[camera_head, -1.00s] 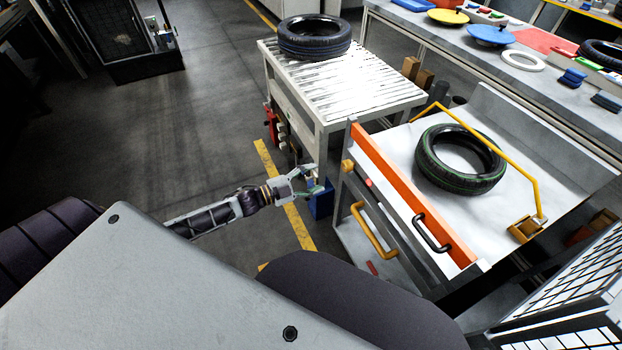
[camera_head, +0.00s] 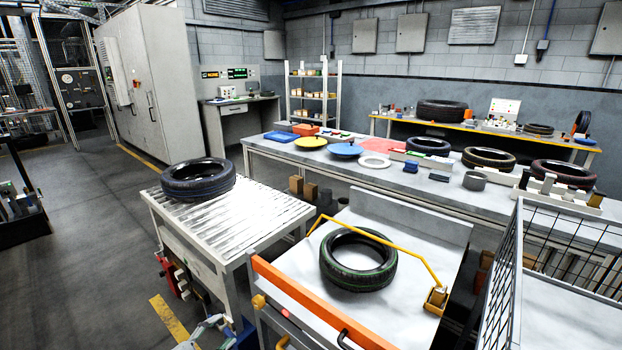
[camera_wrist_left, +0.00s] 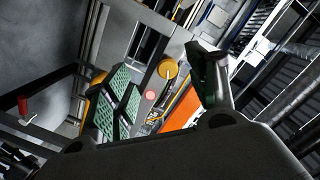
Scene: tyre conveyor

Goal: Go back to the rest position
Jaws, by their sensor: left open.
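My left gripper (camera_head: 208,330) is only partly in view at the bottom edge of the head view, low in front of the roller conveyor. In the left wrist view its two fingers with green pads (camera_wrist_left: 160,88) stand apart, with nothing seen held between them. A black tyre (camera_head: 198,180) lies flat on the roller conveyor (camera_head: 270,212). A second tyre with a green line (camera_head: 358,260) lies on the white-topped cart (camera_head: 415,262), beneath a bent yellow bar (camera_head: 390,240). My right gripper is not in view.
The cart has an orange front rail (camera_head: 310,305). A wire cage (camera_head: 500,270) stands at the right. A long bench (camera_head: 400,188) behind holds discs and several tyres. Open floor (camera_head: 90,225) lies to the left, with a yellow line (camera_head: 168,318).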

